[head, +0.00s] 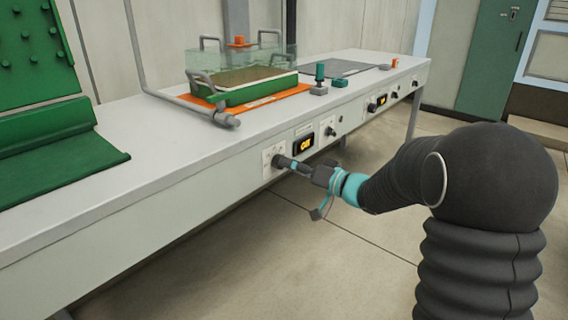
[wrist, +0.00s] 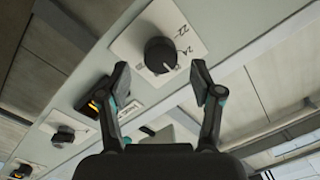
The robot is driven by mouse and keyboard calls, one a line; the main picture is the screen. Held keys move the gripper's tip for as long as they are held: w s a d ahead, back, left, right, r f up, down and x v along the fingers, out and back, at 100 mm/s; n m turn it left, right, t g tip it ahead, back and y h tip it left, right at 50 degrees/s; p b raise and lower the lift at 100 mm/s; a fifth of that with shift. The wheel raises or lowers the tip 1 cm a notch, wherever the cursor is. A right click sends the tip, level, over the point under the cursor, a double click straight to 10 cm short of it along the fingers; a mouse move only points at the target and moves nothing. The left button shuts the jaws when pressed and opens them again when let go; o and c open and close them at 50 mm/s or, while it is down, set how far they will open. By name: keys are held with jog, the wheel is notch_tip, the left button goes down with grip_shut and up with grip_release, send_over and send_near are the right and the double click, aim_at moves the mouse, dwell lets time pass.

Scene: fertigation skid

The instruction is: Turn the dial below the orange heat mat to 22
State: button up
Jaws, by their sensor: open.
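The orange heat mat (head: 268,101) lies on the bench under a green tray with a clear cover. Below it, on the bench's front panel, a black round dial (wrist: 160,54) sits on a white plate with printed numbers; 22 and 24 are readable in the wrist view.
A grey pipe (head: 190,103) runs along the bench top. The floor before the bench is clear.

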jog(key=x, duration=0.3)
jog(key=c, duration=1.2)
jog(key=shift+o, duration=0.2)
